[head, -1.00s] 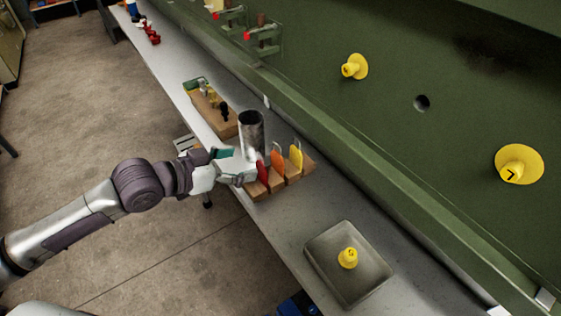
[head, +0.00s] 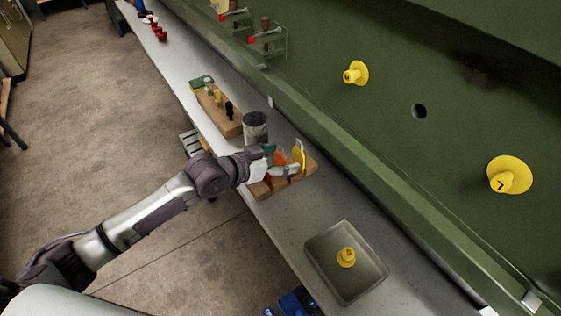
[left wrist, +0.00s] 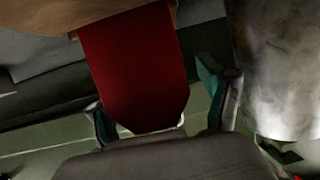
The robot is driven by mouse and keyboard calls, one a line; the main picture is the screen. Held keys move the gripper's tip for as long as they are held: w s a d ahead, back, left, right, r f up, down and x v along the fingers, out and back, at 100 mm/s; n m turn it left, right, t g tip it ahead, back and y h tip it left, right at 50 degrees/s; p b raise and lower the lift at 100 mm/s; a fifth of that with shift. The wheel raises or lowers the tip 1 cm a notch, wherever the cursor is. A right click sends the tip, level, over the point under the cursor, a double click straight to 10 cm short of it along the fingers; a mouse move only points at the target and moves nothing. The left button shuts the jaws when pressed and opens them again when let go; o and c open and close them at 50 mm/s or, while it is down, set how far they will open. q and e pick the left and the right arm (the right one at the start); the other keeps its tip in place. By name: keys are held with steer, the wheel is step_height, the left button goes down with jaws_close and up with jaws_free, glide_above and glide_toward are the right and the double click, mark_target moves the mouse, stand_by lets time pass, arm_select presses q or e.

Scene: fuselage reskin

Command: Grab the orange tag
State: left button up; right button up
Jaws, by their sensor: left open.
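The orange tag (head: 281,158) stands in a wooden block (head: 308,166), between a yellow tag (head: 299,156) and a red tag. My left gripper (head: 277,167) is open at the tags and covers much of the red tag and part of the orange one in the head view. In the left wrist view the red tag (left wrist: 140,70) fills the middle, between the two teal-padded fingers or just beyond them; I cannot tell which. The orange tag does not show there. My right gripper is not in view.
A metal cylinder (head: 255,127) stands close beside the gripper and also shows in the left wrist view (left wrist: 285,70). A grey tray (head: 320,250) holds a yellow plug (head: 346,257). Another wooden block (head: 218,112) lies farther back. The green panel (head: 400,150) borders the bench.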

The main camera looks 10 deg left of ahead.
arm_select(q)
steer(key=shift+s+a, duration=0.1)
steer(key=c, duration=0.9)
steer(key=shift+c, duration=0.2)
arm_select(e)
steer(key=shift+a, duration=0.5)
arm_select(q)
steer(key=shift+r, duration=0.1)
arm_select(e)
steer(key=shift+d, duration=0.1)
